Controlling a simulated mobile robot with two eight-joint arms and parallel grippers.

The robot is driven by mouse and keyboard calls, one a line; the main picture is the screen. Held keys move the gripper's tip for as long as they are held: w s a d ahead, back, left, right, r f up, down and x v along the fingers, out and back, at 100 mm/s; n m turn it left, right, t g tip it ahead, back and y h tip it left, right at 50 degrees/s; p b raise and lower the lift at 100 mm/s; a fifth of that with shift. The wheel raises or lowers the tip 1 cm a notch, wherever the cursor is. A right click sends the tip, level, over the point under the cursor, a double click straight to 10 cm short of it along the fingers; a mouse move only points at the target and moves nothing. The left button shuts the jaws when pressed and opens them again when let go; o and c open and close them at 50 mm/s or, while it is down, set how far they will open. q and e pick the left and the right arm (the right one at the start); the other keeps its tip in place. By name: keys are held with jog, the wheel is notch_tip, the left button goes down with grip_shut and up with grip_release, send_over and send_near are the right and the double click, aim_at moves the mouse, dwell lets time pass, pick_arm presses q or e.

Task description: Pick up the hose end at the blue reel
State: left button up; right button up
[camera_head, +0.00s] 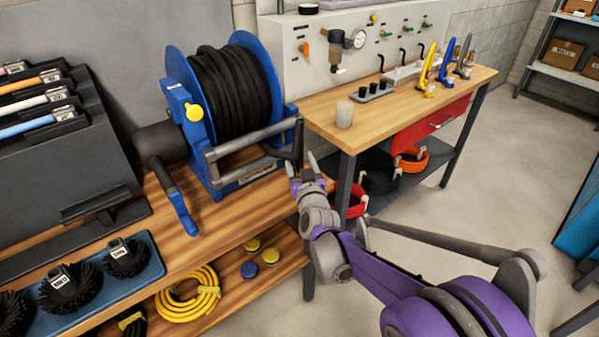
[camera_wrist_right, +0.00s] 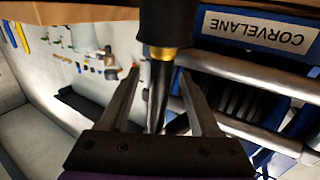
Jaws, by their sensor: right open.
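The blue reel (camera_head: 179,68) stands on the wooden bench at the left, wound with black hose (camera_head: 230,90). The hose end (camera_head: 298,143) hangs at the reel's right front, by the grey guide bars. My right gripper (camera_head: 306,172) is just below it, pointing up at it. In the right wrist view, the open fingers of my right gripper (camera_wrist_right: 159,76) stand on either side of the black hose. The hose end (camera_wrist_right: 165,28) there has a thick black sleeve with a brass ring, just past the fingertips. I cannot tell whether a finger touches it. My left gripper is not in view.
The reel's grey guide bars (camera_head: 248,142) and blue crank handle (camera_head: 182,213) stick out in front. A second bench (camera_head: 400,100) with a cup (camera_head: 344,114) and tools stands at the right. A tray (camera_head: 150,269) of round brushes lies at the front left.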

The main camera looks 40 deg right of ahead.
grip_shut()
dwell(1.4)
